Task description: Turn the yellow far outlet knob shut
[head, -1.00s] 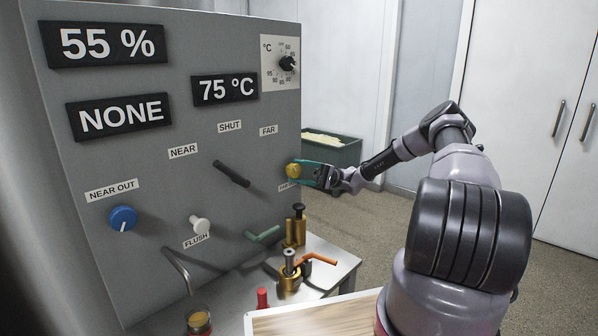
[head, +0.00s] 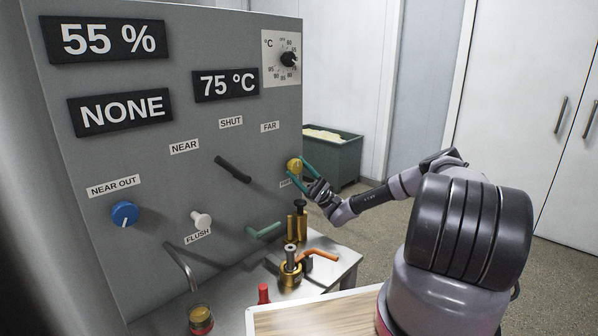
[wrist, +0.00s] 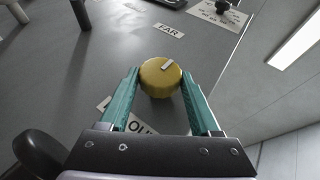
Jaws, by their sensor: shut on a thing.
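The yellow far outlet knob (head: 294,165) is on the right edge of the grey panel, below the FAR label. It also shows in the wrist view (wrist: 160,78), with a pale pointer mark near its upper edge, tilted to the upper right. My gripper (head: 297,167) reaches it from the lower right. Its teal fingers lie on either side of the knob and are shut on it. In the wrist view, the fingers partly cover the outlet label (wrist: 143,127) below the knob.
A blue near-outlet knob (head: 124,214), a white flush knob (head: 200,219) and a black lever (head: 232,169) are on the panel. Below stand brass parts with an orange handle (head: 319,254). A grey bin (head: 335,157) stands behind. The floor at right looks clear.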

